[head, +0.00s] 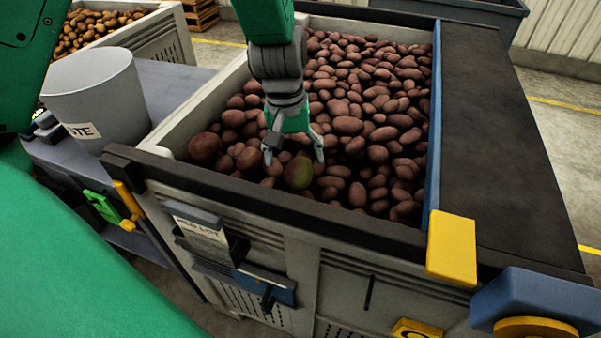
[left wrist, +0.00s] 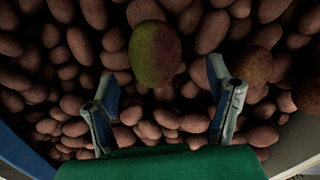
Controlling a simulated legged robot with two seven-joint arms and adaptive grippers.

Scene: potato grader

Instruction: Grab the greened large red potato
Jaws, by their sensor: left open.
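The greened large red potato (head: 298,172) lies on top of the red potatoes in the bin, near its front wall in the head view. It is bigger than most around it and has a green patch. In the left wrist view the greened potato (left wrist: 155,53) sits just beyond the fingertips, roughly midway between them. My left gripper (head: 294,158) points down over it, open and empty; its two fingers (left wrist: 162,88) are apart in the wrist view. Whether a finger touches any potato I cannot tell. My right gripper is not in view.
The large bin (head: 225,193) has a dark front rim and a label holder. Another large red potato (head: 205,147) lies to the left. A grey waste bucket (head: 100,100) stands on a bench at left. A dark belt (head: 500,140) runs along the right.

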